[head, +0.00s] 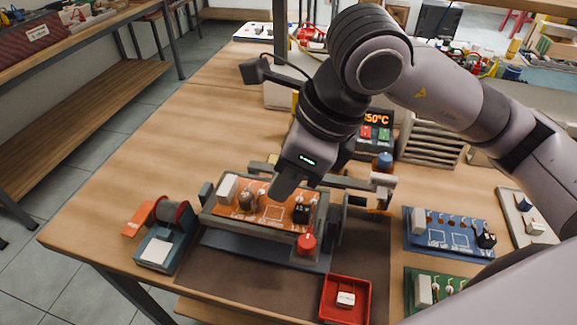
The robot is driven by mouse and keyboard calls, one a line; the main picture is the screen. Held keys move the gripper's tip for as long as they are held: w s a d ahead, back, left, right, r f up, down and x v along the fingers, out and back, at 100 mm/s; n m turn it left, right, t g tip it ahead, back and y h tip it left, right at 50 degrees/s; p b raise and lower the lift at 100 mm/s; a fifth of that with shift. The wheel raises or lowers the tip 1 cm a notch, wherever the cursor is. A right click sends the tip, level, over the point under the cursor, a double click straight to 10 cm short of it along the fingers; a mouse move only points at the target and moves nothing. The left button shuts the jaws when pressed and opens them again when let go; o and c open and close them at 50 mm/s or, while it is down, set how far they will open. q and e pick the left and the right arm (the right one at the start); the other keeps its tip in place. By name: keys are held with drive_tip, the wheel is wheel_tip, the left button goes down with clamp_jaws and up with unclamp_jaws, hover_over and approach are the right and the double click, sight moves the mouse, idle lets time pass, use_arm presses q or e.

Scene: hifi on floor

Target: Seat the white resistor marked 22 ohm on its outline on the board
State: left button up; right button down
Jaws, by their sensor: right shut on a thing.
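The orange board (268,208) lies in a grey holder at the middle of the bench. It carries a white block at its left end, a dark coil and a black part. White outlines (271,213) show on its bare middle. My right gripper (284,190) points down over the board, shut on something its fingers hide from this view. A small white block with dark marking (345,299) lies in the red tray (327,298) in front; its marking is too small to read. I cannot tell which white part is the 22 ohm resistor. My left gripper is out of view.
A red knob (306,243) stands at the holder's front right. A solder spool stand (165,240) is to the left. A blue board (448,235) and a green board (437,285) lie to the right.

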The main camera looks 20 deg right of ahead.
drive_tip(key=shift+w+a+f, duration=0.1)
drive_tip(key=shift+w+a, duration=0.05)
drive_tip(key=shift+a, duration=0.4)
drive_tip(key=shift+f+b, duration=0.55)
drive_tip(key=shift+f, duration=0.5)
drive_tip(key=shift+f+b, duration=0.6)
drive_tip(key=shift+b, duration=0.15)
use_arm(q)
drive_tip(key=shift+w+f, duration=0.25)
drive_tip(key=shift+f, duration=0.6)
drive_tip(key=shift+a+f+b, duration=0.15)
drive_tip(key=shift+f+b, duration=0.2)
drive_tip(key=shift+b, duration=0.1)
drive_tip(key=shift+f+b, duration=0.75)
use_arm(e)
drive_tip(key=shift+f, duration=0.25)
drive_tip(key=c, duration=0.6)
unclamp_jaws()
drive_tip(key=shift+c, duration=0.2)
